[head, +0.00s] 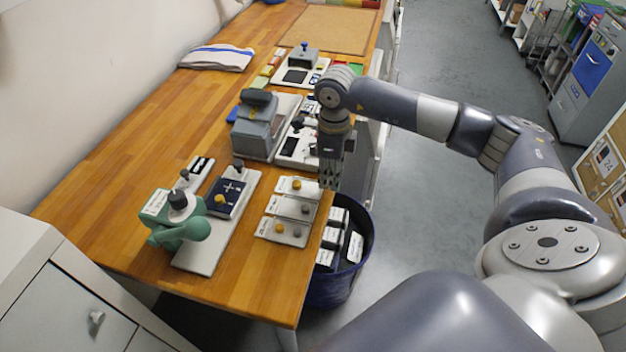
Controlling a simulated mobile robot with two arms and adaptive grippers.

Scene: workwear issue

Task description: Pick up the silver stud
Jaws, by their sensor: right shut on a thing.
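My right gripper (329,182) points down at the table's right edge, by the right end of the farthest of three small light plates (283,194). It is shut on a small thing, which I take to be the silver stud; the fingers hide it. A gold stud (297,185) sits on that plate, left of the fingers. The middle plate (284,206) has a grey stud (305,209). The nearest plate (268,233) has a gold stud (279,228) and a grey one (297,232). My left gripper is not in view.
A green press (180,232) stands on a long grey base (205,258) to the left. A grey machine (257,132) stands farther back. A dark blue bin (335,288) with boxes is below the table's right edge. The wooden tabletop (135,190) is clear at left.

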